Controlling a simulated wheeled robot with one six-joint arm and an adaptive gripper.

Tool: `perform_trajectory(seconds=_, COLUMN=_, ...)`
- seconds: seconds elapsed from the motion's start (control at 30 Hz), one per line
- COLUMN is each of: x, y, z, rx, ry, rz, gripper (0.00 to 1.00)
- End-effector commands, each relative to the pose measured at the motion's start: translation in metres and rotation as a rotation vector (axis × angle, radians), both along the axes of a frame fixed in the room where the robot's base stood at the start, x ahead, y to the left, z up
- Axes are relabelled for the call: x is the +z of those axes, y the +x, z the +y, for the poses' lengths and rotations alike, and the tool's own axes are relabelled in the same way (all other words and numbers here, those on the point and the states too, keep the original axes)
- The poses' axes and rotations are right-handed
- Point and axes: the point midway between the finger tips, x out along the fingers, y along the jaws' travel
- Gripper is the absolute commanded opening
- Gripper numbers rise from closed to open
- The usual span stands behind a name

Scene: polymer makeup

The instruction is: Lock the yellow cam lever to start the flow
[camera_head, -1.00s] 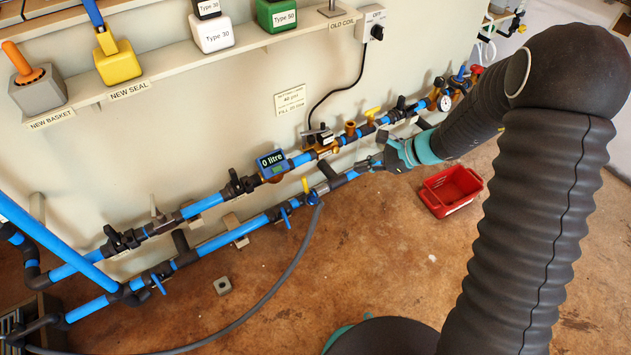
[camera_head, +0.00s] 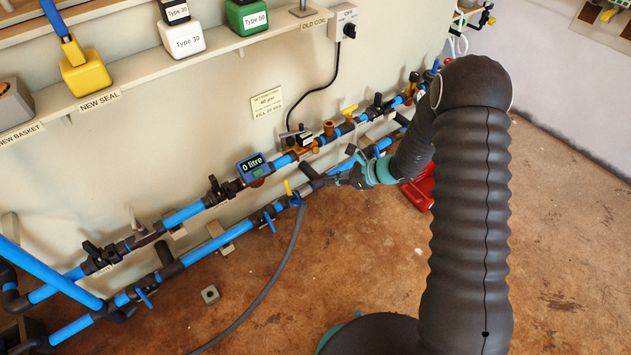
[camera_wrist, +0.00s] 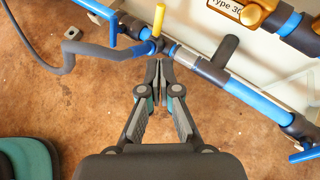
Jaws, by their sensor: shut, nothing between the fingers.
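The yellow cam lever (camera_head: 287,187) stands upright on the hose coupling of the lower blue pipe in the head view. It also stands upright near the top of the wrist view (camera_wrist: 158,20). My gripper (camera_wrist: 160,68) is shut and empty, its fingertips together just short of the coupling (camera_wrist: 160,44) and apart from the lever. In the head view my gripper (camera_head: 333,182) is at the lower pipe, to the right of the lever. A grey hose (camera_head: 272,280) hangs from the coupling.
Blue-handled valves (camera_head: 268,222) sit along the lower pipe. The upper pipe carries a meter reading 0 litre (camera_head: 250,166) and another yellow handle (camera_head: 349,111). A red crate (camera_head: 420,190) is partly hidden behind my arm. The brown floor (camera_head: 350,260) in front is mostly clear.

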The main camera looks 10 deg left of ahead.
Motion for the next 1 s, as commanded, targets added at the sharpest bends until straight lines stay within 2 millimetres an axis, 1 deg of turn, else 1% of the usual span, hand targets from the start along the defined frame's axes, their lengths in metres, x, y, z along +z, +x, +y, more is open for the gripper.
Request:
perform_trajectory(seconds=0.5, x=-0.051, y=0.005, z=0.077, rx=0.005, ry=-0.001, rz=0.002, gripper=0.00)
perform_trajectory(seconds=0.6, x=-0.055, y=0.007, z=0.092, rx=0.004, ry=-0.001, rz=-0.001, gripper=0.00)
perform_trajectory(seconds=0.8, x=-0.060, y=0.009, z=0.109, rx=0.002, ry=0.000, rz=-0.001, gripper=0.00)
perform_trajectory(seconds=1.0, x=-0.062, y=0.009, z=0.114, rx=0.002, ry=-0.001, rz=0.000, gripper=0.00)
